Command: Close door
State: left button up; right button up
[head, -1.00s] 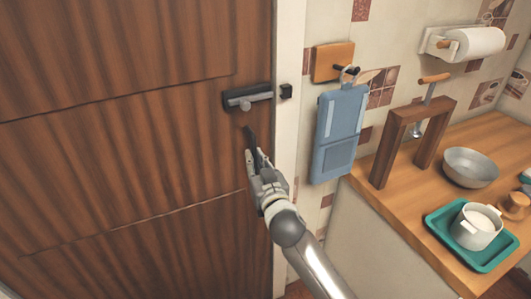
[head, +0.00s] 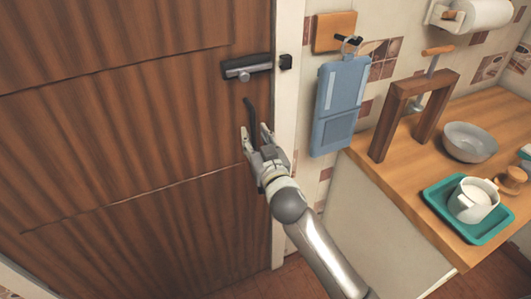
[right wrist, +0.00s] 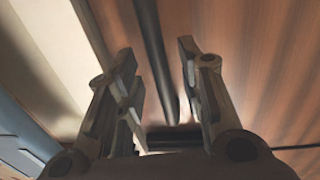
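The brown wooden door (head: 130,150) fills the left of the head view; its right edge lies along the white frame (head: 285,120), and I cannot tell if a small gap is left. A dark upright handle (head: 249,112) is on the door near that edge. My right gripper (head: 255,133) is at the handle's lower part with its fingers apart. In the right wrist view the dark handle (right wrist: 155,60) runs between the two open fingers (right wrist: 157,75); contact is not clear. My left gripper is not in view.
A dark bolt (head: 247,67) sits above the handle, level with a small black catch (head: 286,62) on the frame. A blue board (head: 340,105) hangs right of the frame. A wooden counter (head: 400,185) holds a metal bowl (head: 469,142) and a teal tray (head: 440,197) with a white pot.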

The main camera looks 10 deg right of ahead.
jog(key=s+d, duration=0.1)
jog(key=s, duration=1.1)
jog(key=s+d+f+n+g, duration=0.15)
jog(key=f+g, duration=0.25)
jog(key=f, duration=1.5)
jog(key=s+a+f+n+g, duration=0.1)
jog(key=s+f+g, duration=0.25)
jog(key=f, duration=1.55)
jog(key=s+d+f+g, duration=0.2)
jog(key=s+f, duration=0.4)
jog(key=f, duration=0.1)
jog(key=s+d+f+g, duration=0.3)
jog(key=s+f, duration=0.3)
jog(key=f, duration=0.2)
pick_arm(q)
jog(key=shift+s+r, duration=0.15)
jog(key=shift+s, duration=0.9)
pick_arm(e)
jog(key=s+d+f+g, duration=0.1)
jog(key=s+d+f, duration=0.1)
jog(key=s, duration=0.5)
jog(key=s+d+f+g+h, duration=0.1)
jog(key=s+f+g, duration=0.1)
jog(key=s+f, duration=0.2)
jog(key=s+d+f+m+g, duration=0.1)
jog(key=s+f, duration=0.3)
jog(key=s, duration=0.6)
jog(key=shift+s+d+h, duration=0.2)
jog(key=shift+d+h, duration=0.1)
jog(key=shift+d, duration=0.5)
